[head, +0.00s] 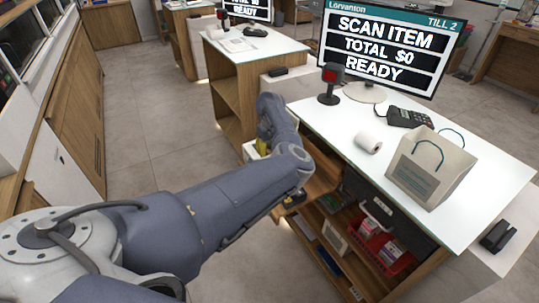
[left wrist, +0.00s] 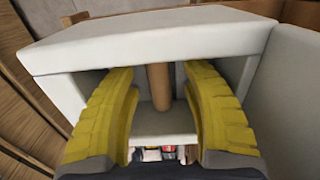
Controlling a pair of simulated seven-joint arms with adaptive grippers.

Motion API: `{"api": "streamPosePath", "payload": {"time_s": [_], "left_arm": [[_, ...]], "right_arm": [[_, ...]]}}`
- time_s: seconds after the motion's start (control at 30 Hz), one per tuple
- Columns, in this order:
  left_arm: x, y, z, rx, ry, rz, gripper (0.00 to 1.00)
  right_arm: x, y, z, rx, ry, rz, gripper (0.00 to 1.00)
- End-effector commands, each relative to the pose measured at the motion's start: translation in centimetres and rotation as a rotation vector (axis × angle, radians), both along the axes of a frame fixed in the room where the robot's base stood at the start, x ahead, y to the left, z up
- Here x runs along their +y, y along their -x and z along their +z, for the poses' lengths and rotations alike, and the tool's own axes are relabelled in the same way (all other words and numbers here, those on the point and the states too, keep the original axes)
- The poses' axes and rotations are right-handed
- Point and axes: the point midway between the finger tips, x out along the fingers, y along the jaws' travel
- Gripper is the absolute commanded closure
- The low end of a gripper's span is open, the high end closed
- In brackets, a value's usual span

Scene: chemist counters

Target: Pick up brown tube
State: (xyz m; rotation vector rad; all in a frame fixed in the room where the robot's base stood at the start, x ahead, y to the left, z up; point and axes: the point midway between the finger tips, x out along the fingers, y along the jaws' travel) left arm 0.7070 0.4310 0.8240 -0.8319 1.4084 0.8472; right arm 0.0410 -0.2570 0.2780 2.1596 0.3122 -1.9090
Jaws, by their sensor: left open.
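The brown tube (left wrist: 160,88) shows in the left wrist view, inside a white box-like holder (left wrist: 150,45). Its upper end is hidden by the holder's white top panel, and its lower end meets a white ledge. My left gripper (left wrist: 163,98) is open, with one yellow finger on each side of the tube and a gap to both. In the head view a bit of my left gripper's yellow finger (head: 262,144) shows at the counter's left end, mostly behind my arm. The tube is not visible there. My right gripper is not in view.
The white counter (head: 320,118) carries a till screen (head: 388,48), a scanner (head: 330,85), a card terminal (head: 408,116), a paper roll (head: 369,142) and a paper bag (head: 430,170). Shelves below hold a red basket (head: 385,250). A white wall (left wrist: 287,100) stands close right of the holder.

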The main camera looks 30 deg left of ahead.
Motion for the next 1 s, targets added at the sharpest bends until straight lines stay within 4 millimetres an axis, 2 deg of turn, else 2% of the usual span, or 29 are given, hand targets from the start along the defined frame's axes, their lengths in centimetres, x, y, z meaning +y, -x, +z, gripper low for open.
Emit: {"api": "streamPosePath", "payload": {"time_s": [0.07, 0.4, 0.77, 1.0], "left_arm": [[0.0, 0.0, 0.0, 0.0, 0.0, 0.0, 0.5], [0.0, 0.0, 0.0, 0.0, 0.0, 0.0, 0.88], [0.0, 0.0, 0.0, 0.0, 0.0, 0.0, 0.89], [0.0, 0.0, 1.1, -0.001, 0.0, 0.0, 0.89]], "right_arm": [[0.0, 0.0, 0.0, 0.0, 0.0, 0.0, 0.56], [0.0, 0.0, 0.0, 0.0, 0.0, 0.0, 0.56], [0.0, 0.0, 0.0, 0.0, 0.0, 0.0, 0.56], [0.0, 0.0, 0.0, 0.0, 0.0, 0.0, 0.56]]}}
